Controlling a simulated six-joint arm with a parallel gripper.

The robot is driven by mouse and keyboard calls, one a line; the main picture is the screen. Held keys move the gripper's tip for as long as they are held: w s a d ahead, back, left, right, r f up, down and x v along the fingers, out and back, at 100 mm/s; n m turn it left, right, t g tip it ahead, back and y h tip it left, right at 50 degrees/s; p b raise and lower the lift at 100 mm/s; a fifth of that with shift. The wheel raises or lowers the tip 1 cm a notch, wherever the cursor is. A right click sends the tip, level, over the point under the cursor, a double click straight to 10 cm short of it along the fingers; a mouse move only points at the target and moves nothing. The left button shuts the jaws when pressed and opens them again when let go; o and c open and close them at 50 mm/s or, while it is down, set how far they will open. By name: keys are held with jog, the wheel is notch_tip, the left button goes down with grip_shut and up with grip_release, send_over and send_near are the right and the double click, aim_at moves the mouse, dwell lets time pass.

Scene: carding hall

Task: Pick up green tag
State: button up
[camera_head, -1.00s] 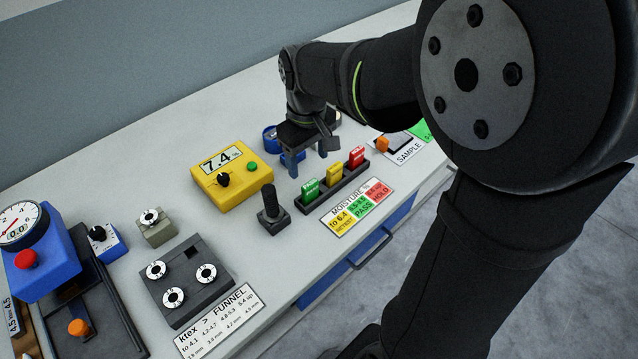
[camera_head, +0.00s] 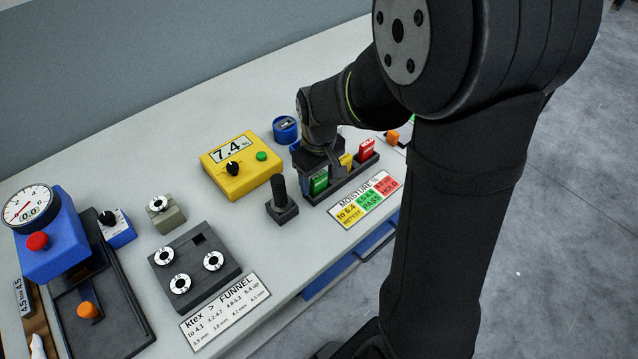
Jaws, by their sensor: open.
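The green tag (camera_head: 319,182) stands upright in the left slot of a dark tag rack (camera_head: 352,184). My gripper (camera_head: 322,172) has its open jaws low over the left end of the rack, right at the green tag. The wrist and fingers hide part of the tag, and I cannot tell whether a finger touches it. The red tag (camera_head: 367,148) stands at the right end.
A MOISTURE % card (camera_head: 365,200) lies in front of the rack. A black upright handle (camera_head: 281,200) stands close left of it. A yellow meter (camera_head: 243,172) reading 7.4 % is farther left. A blue round item (camera_head: 285,129) sits behind. Bare bench lies behind the yellow meter.

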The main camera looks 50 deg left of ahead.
jog(key=c, duration=1.1)
jog(key=shift+o, duration=0.2)
jog(key=shift+r, duration=0.1)
